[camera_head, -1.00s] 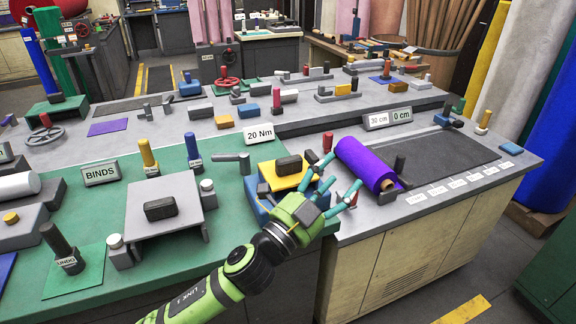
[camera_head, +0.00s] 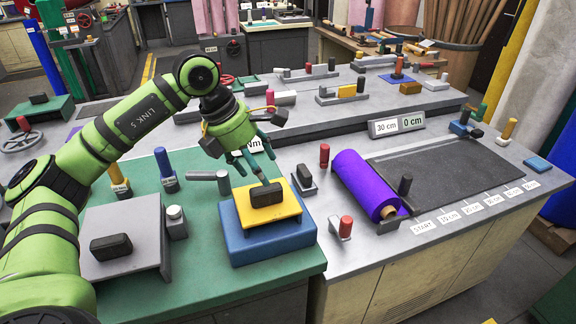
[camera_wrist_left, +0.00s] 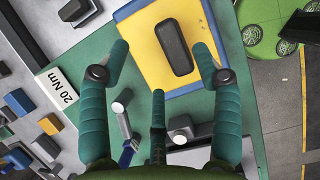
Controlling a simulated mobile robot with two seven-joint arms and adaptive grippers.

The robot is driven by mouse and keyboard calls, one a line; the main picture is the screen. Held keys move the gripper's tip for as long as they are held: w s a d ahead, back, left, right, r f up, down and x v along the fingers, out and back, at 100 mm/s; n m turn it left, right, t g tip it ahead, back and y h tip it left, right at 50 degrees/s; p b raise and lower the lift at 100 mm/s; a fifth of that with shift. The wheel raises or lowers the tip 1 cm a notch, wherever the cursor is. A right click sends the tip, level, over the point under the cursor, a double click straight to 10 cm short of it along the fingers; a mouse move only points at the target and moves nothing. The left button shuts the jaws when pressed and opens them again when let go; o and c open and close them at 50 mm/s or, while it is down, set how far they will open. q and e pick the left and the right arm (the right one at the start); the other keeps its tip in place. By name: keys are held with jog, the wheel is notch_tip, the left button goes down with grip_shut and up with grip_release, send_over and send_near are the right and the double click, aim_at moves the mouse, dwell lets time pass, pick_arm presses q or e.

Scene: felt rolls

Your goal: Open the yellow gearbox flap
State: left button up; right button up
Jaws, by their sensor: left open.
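The yellow gearbox flap (camera_head: 283,218) lies flat and closed on top of the blue gearbox (camera_head: 252,245) at the right front of the green bench mat. A black handle block (camera_head: 266,195) sits on the flap. My left gripper (camera_head: 250,168) is open and empty, above and just behind the flap, fingers pointing down toward it. In the left wrist view, the black handle (camera_wrist_left: 174,47) and yellow flap (camera_wrist_left: 137,44) lie ahead of and between the spread fingers, with no contact visible. My right gripper is not in view.
A grey plate (camera_head: 120,215) with a black block is at the left, partly behind my arm. A purple felt roll (camera_head: 362,183) and a red-topped lever (camera_head: 342,226) are at the right. The 20 Nm sign is partly hidden.

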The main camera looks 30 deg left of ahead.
aim_at(265, 194)
pick_arm(q)
jog(key=shift+w+a, duration=0.15)
jog(key=shift+w, duration=0.1)
jog(key=shift+s+d+f+p, duration=0.3)
jog(key=shift+s+f, duration=0.15)
jog(key=shift+f, duration=0.1)
jog(key=shift+s+d+f+p, duration=0.15)
jog(key=shift+s+f+p, duration=0.1)
jog(key=shift+s+f, duration=0.25)
jog(key=x, duration=0.2)
jog(key=shift+w+d+f, duration=0.1)
jog(key=shift+w+f, duration=0.15)
jog(key=shift+w, duration=0.2)
jog(key=shift+w+f+p, duration=0.1)
jog(key=shift+f+p, duration=0.2)
jog(key=shift+f, duration=0.15)
jog(key=shift+w+d, duration=0.1)
jog(key=c, duration=0.9)
grip_shut()
jog(key=shift+r, duration=0.1)
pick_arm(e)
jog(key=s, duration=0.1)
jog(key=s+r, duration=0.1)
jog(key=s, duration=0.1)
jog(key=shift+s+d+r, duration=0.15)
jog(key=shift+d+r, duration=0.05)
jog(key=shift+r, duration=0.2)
